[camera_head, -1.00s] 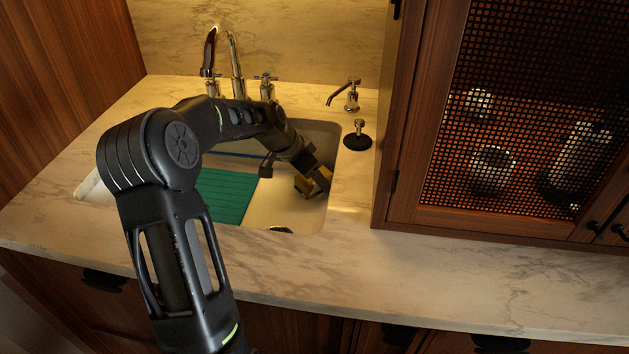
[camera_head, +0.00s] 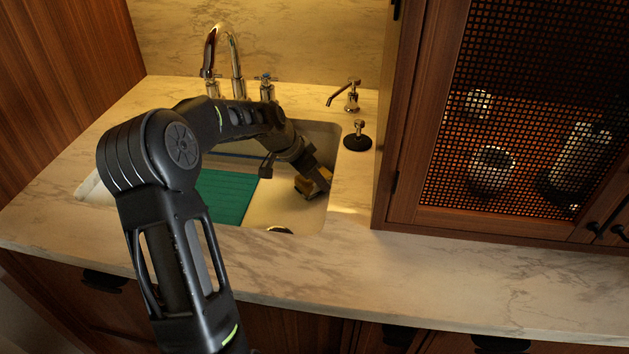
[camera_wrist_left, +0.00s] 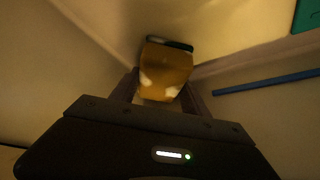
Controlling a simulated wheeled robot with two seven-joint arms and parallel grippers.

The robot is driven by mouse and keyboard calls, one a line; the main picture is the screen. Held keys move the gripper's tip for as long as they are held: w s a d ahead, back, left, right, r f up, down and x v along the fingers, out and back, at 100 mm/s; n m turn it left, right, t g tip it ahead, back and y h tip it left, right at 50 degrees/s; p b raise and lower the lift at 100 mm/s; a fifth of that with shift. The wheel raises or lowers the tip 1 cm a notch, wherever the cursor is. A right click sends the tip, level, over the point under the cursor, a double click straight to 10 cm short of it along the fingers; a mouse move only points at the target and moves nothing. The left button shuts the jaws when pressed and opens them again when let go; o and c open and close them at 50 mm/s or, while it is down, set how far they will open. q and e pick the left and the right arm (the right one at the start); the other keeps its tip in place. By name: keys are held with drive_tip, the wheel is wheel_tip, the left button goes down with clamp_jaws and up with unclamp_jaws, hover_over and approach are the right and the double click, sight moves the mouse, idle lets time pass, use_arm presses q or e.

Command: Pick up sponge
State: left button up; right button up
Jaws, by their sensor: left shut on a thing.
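The sponge (camera_head: 312,182) is yellow-brown with a dark layer. It is in the right part of the sink, by the right wall. My left gripper (camera_head: 319,184) reaches down into the sink and is shut on the sponge. In the left wrist view the sponge (camera_wrist_left: 167,68) sits between the two dark fingers of my left gripper (camera_wrist_left: 160,88), with its dark layer at the far end. Whether the sponge still touches the sink floor cannot be told. My right gripper is not in view.
A green ribbed mat (camera_head: 222,196) lies in the sink (camera_head: 290,212) to the left. A tall faucet (camera_head: 236,62) stands behind, and a soap dispenser (camera_head: 350,95) and black-based fitting (camera_head: 357,138) stand at right. A meshed cabinet (camera_head: 400,190) borders the counter. The front counter (camera_head: 430,270) is clear.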

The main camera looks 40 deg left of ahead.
use_arm(q)
drive_tip(key=shift+r, duration=0.1)
drive_tip(key=shift+s+r, duration=0.2)
drive_tip(key=shift+r, duration=0.3)
wheel_tip(320, 180, up, 6)
drive_tip(key=s+a+b, duration=0.1)
drive_tip(key=s+a, duration=0.1)
drive_tip(key=s, duration=0.7)
drive_tip(key=s+a+b, duration=0.2)
drive_tip(key=s+a, duration=0.1)
drive_tip(key=s, duration=0.7)
drive_tip(key=shift+a, duration=0.25)
drive_tip(key=shift+w+f, duration=0.1)
drive_tip(key=o, duration=0.9)
drive_tip(key=c, duration=0.6)
drive_tip(key=shift+c, duration=0.2)
